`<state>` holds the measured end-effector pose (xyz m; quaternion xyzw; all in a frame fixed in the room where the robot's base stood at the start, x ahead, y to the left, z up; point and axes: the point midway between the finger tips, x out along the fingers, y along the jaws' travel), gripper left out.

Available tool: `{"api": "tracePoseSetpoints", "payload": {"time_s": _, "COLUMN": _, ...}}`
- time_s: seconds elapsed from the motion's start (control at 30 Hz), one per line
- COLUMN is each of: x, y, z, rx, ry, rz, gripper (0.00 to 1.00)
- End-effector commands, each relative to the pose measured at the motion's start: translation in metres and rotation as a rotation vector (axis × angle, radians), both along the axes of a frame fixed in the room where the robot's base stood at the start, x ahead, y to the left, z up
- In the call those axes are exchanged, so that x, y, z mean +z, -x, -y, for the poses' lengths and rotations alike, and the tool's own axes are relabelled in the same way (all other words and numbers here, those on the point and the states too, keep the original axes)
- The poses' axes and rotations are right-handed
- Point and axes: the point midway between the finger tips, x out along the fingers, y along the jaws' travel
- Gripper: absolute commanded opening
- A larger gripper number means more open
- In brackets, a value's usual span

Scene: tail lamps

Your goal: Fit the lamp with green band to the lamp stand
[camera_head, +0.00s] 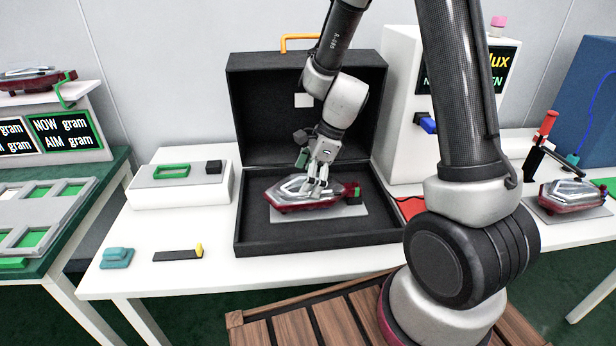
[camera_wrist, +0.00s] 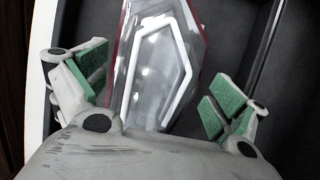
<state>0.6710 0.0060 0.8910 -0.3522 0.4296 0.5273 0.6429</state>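A red and clear lamp (camera_head: 300,195) with a small green band at its right end lies on a light grey plate (camera_head: 350,212) in the open black case. I cannot tell whether that plate is the lamp stand. My gripper (camera_head: 318,187) points down just over the middle of this lamp. In the wrist view, my gripper (camera_wrist: 158,90) has its green-padded fingers spread wide. The lamp (camera_wrist: 155,65) shows between and beyond them, with gaps on both sides. The fingertips' exact height above the lamp is hard to tell.
The black case (camera_head: 300,244) has a raised lid behind my arm. Another lamp (camera_head: 570,195) lies by a red-handled clamp (camera_head: 546,125) at right; a third lamp (camera_head: 35,80) is on the scale at left. A white lux box (camera_head: 402,100) stands right of the case.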

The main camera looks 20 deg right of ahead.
Motion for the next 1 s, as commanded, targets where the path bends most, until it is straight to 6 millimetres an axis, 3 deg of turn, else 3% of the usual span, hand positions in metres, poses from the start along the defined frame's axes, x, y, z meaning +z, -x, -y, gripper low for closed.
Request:
{"api": "tracePoseSetpoints", "payload": {"time_s": 0.03, "x": 0.000, "y": 0.000, "z": 0.000, "rx": 0.000, "ry": 0.000, "rz": 0.000, "gripper": 0.80}}
{"api": "tracePoseSetpoints", "payload": {"time_s": 0.2, "x": 0.000, "y": 0.000, "z": 0.000, "rx": 0.000, "ry": 0.000, "rz": 0.000, "gripper": 0.49}}
{"api": "tracePoseSetpoints", "payload": {"time_s": 0.23, "x": 0.000, "y": 0.000, "z": 0.000, "rx": 0.000, "ry": 0.000, "rz": 0.000, "gripper": 0.48}}
{"api": "tracePoseSetpoints", "payload": {"time_s": 0.27, "x": 0.000, "y": 0.000, "z": 0.000, "rx": 0.000, "ry": 0.000, "rz": 0.000, "gripper": 0.79}}
{"api": "tracePoseSetpoints", "payload": {"time_s": 0.43, "x": 0.000, "y": 0.000, "z": 0.000, "rx": 0.000, "ry": 0.000, "rz": -0.001, "gripper": 0.48}}
{"api": "tracePoseSetpoints", "payload": {"time_s": 0.63, "x": 0.002, "y": 0.000, "z": 0.000, "rx": 0.001, "ry": 0.000, "rz": 0.000, "gripper": 0.48}}
{"api": "tracePoseSetpoints", "payload": {"time_s": 0.7, "x": 0.003, "y": 0.000, "z": 0.000, "rx": 0.001, "ry": 0.000, "rz": -0.001, "gripper": 0.34}}
{"api": "tracePoseSetpoints", "payload": {"time_s": 0.73, "x": 0.004, "y": 0.000, "z": 0.000, "rx": 0.002, "ry": 0.000, "rz": 0.000, "gripper": 0.32}}
{"api": "tracePoseSetpoints", "payload": {"time_s": 0.8, "x": 0.006, "y": 0.001, "z": 0.000, "rx": 0.003, "ry": 0.000, "rz": -0.001, "gripper": 0.16}}
{"api": "tracePoseSetpoints", "payload": {"time_s": 0.83, "x": 0.007, "y": 0.001, "z": 0.000, "rx": 0.003, "ry": 0.000, "rz": -0.001, "gripper": 0.15}}
{"api": "tracePoseSetpoints", "payload": {"time_s": 0.87, "x": 0.008, "y": 0.001, "z": 0.000, "rx": 0.003, "ry": 0.001, "rz": -0.001, "gripper": 0.06}}
{"api": "tracePoseSetpoints", "payload": {"time_s": 0.93, "x": 0.010, "y": 0.001, "z": 0.000, "rx": 0.001, "ry": 0.000, "rz": -0.003, "gripper": 0.00}}
{"api": "tracePoseSetpoints", "payload": {"time_s": 1.0, "x": 0.012, "y": 0.001, "z": 0.000, "rx": 0.001, "ry": 0.000, "rz": -0.003, "gripper": 0.00}}
